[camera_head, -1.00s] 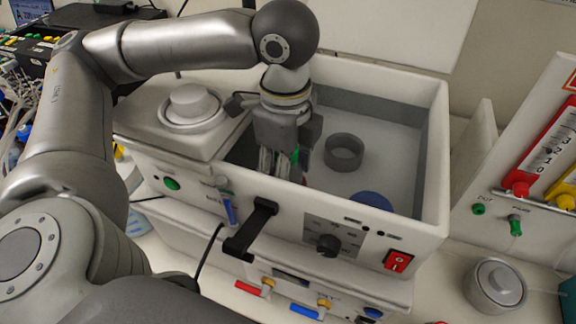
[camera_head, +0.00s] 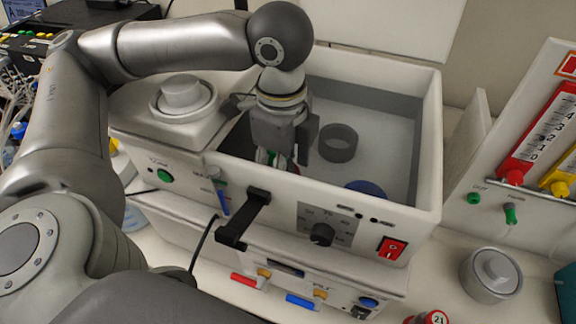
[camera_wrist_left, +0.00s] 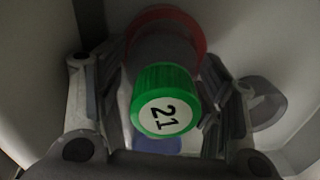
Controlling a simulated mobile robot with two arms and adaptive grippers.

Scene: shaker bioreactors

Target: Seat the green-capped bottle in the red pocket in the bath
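The green-capped bottle (camera_wrist_left: 165,100) is in the bath (camera_head: 405,150), near its left end. The red pocket (camera_wrist_left: 160,14) shows as a red ring around the bottle's grey body; how deep the bottle sits is hard to tell. My left gripper (camera_head: 285,150) reaches down into the bath over the bottle. Its fingers stand on either side of the cap and appear apart from it, as the left wrist view (camera_wrist_left: 165,115) also shows. The front wall hides most of the bottle in the head view. My right gripper is not in view.
A grey ring pocket (camera_head: 337,143) and a blue pocket (camera_head: 367,188) lie right of the gripper in the bath. The bath's front wall (camera_head: 330,190) and black handle (camera_head: 245,220) are close. A red-capped item marked 21 (camera_head: 432,317) stands at the bottom edge.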

